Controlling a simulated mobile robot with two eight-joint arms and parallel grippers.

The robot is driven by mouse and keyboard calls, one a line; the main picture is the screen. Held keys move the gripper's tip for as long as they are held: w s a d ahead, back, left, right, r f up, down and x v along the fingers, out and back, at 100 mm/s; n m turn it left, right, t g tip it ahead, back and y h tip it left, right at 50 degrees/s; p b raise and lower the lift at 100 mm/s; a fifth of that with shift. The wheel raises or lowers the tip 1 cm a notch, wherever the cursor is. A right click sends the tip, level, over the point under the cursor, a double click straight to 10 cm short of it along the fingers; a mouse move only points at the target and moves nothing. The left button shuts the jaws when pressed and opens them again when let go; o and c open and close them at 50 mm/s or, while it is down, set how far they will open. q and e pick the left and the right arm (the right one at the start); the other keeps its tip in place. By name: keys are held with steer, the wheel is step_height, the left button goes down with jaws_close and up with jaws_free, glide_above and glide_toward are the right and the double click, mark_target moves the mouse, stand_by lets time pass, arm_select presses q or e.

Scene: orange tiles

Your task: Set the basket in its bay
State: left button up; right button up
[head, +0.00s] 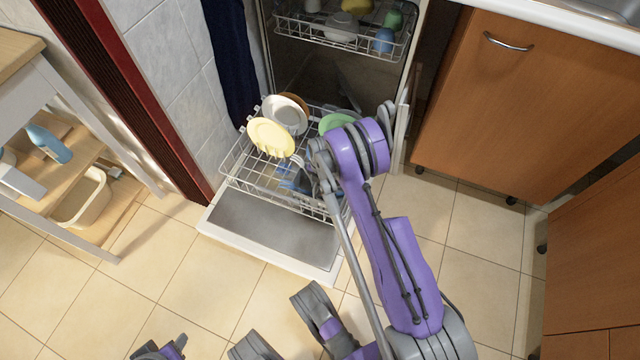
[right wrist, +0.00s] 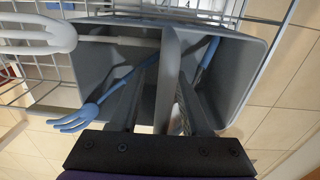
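The grey cutlery basket (right wrist: 232,75) fills the middle of the right wrist view. A blue fork (right wrist: 84,118) and other blue handles lie in it. In the head view the basket (head: 289,178) shows partly, at the front of the dishwasher's lower rack (head: 238,163), largely behind my right arm. My right gripper (right wrist: 168,85) has one finger on each side of the basket's central upright, and both appear to press on it. Whether the basket rests fully on the rack is hidden.
The lower rack holds a yellow plate (head: 270,137), a white plate (head: 284,115) and a green dish (head: 338,122). The open dishwasher door (head: 265,232) lies below it. The upper rack (head: 350,44) holds bowls and cups. Cabinets (head: 530,90) stand right; a shelf unit (head: 75,170) stands left.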

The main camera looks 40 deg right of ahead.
step_height(320, 180, up, 10)
steer(key=p, duration=0.3)
steer(key=shift+s+r, duration=0.1)
steer(key=shift+s, duration=0.05)
steer(key=shift+r, duration=0.35)
